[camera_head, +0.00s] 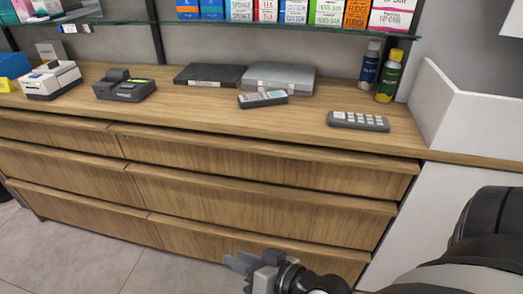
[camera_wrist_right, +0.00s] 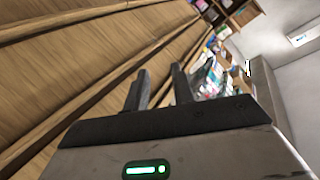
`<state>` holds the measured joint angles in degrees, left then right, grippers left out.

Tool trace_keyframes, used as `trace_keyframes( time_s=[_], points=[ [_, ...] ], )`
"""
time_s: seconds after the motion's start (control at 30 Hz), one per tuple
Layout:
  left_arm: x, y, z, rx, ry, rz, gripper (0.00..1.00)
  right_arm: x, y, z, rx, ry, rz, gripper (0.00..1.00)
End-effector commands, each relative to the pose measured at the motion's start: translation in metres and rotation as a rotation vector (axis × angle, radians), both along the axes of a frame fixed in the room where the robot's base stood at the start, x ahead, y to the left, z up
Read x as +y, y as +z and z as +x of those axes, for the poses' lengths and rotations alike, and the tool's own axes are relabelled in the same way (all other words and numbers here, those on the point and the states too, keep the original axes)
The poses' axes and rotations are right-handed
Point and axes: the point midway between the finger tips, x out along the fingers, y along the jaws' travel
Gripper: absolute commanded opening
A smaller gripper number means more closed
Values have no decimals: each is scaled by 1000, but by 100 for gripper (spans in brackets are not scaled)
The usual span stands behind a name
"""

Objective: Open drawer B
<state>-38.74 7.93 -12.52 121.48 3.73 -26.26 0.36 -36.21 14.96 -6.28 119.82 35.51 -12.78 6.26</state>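A wooden counter holds two columns of drawers, each with several rows. In the right column are an upper drawer (camera_head: 260,160), a middle drawer (camera_head: 250,208) and a lower drawer (camera_head: 220,242). All the drawer fronts look shut. I see no readable letter, so I cannot tell which is drawer B. My right gripper (camera_head: 243,263) is low in front of the right column, overlapping the lower drawer in the head view. In the right wrist view its two fingers (camera_wrist_right: 158,90) stand apart, empty, beside the wooden fronts. My left gripper is not in view.
On the countertop (camera_head: 210,108) are a keypad (camera_head: 358,121), a handheld device (camera_head: 263,98), a closed laptop (camera_head: 279,77), a card terminal (camera_head: 125,86) and two bottles (camera_head: 388,76). A white panel (camera_head: 470,115) bounds the right. The floor (camera_head: 80,255) at left is clear.

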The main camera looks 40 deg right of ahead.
Motion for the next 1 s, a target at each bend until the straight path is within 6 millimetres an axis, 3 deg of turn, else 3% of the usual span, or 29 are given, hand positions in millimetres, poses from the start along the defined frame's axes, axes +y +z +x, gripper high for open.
trace_keyframes(
  time_s=[0.03, 0.2, 0.4, 0.5, 0.67, 1.0],
  points=[
    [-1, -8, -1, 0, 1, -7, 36, -18, 4, 11, -31, -62, 122, 25],
    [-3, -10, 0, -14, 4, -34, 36, -87, 37, 39, -120, -294, 556, 25],
    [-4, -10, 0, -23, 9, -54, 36, -148, 56, 54, -180, -481, 893, 25],
    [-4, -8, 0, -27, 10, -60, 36, -162, 60, 58, -192, -524, 968, 25],
    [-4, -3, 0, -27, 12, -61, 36, -168, 64, 71, -198, -541, 1000, 25],
    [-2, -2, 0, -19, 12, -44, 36, -173, 65, 140, -198, -538, 996, 25]
  ],
)
